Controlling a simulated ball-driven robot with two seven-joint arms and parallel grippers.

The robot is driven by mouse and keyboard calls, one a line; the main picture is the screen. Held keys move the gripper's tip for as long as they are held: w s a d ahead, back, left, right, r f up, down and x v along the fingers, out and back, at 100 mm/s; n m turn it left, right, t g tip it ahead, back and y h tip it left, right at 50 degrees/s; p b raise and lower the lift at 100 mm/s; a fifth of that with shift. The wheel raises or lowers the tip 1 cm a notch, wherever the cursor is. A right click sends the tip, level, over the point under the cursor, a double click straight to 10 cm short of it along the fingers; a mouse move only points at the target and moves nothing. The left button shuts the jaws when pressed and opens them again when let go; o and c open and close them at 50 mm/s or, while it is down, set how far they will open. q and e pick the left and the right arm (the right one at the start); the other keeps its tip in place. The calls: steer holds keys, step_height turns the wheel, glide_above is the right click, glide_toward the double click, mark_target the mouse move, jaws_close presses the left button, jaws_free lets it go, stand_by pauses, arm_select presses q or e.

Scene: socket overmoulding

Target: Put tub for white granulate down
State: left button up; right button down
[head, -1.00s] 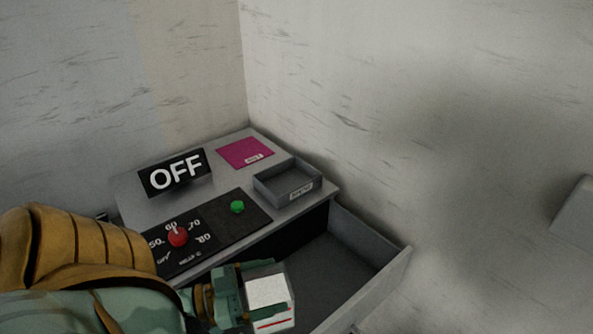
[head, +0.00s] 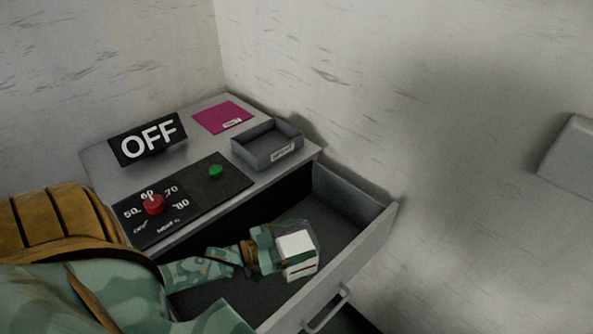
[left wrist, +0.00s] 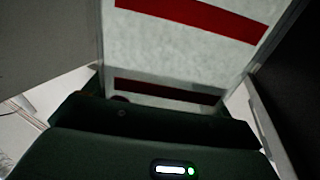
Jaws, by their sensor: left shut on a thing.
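The tub for white granulate (head: 297,247) is a small whitish box with a white top and a red stripe on its side. My left gripper (head: 291,252) is shut on it, in or just over the open drawer (head: 345,222). I cannot tell whether the tub touches the drawer floor. In the left wrist view the tub (left wrist: 180,45) fills the upper middle, pale with red bands, in front of the gripper. My right gripper is not in view.
The cabinet top carries an OFF sign (head: 148,140), a control panel with a red knob (head: 154,204) and green button (head: 215,172), a magenta sheet (head: 222,117) and an empty-looking grey tray (head: 267,146). The drawer's front wall and handle (head: 327,309) stand at right.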

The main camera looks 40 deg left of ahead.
mark_target(279, 244)
arm_select(q)
steer(key=shift+f, duration=0.1)
steer(key=shift+f+b, duration=0.4)
steer(key=shift+f, duration=0.1)
steer(key=o, duration=1.7)
steer(key=shift+r+p, duration=0.35)
steer(key=shift+r, duration=0.05)
steer(key=v, duration=0.7)
steer(key=shift+s+a+r, duration=0.15)
steer(key=shift+s, duration=0.1)
